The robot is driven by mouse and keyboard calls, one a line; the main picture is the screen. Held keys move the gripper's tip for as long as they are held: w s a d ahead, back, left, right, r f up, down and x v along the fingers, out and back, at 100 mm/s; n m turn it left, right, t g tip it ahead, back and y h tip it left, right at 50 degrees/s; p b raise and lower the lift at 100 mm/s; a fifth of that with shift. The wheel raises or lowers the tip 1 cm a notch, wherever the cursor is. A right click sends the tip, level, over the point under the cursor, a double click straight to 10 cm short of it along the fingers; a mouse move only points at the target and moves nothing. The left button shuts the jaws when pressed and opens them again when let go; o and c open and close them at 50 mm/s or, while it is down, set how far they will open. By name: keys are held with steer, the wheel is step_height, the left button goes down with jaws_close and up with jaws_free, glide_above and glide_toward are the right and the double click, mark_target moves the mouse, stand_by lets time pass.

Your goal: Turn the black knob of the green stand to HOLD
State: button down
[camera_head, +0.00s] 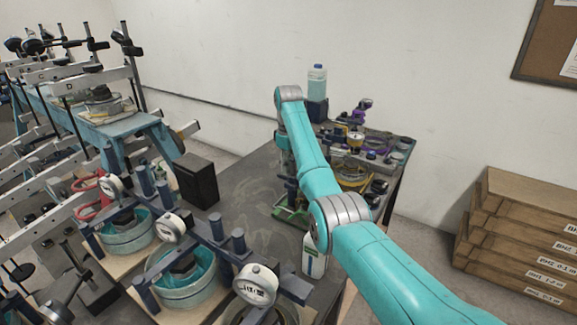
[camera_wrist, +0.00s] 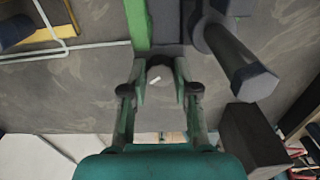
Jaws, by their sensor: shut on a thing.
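The black knob (camera_wrist: 157,76) shows in the wrist view as a dark round cap with a short slanted white mark. My gripper (camera_wrist: 158,70) has one finger on each side of it and is shut on it. A strip of the green stand (camera_wrist: 137,25) runs up from there beside dark grey parts. In the head view a low part of the green stand (camera_head: 290,215) shows on the dark table, left of my arm. My arm hides the knob and most of my gripper there. I cannot read a HOLD label in either view.
A dark post with a hexagonal end (camera_wrist: 253,82) rises close to the right of my gripper. A white bottle (camera_head: 314,258) stands near the stand. Dial gauges (camera_head: 256,284) on teal rings fill the front left. Cluttered small parts lie behind my arm.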

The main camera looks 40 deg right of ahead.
steer(key=shift+m, duration=1.9)
steer(key=c, duration=1.2)
jaws_free()
steer(key=shift+o, duration=0.2)
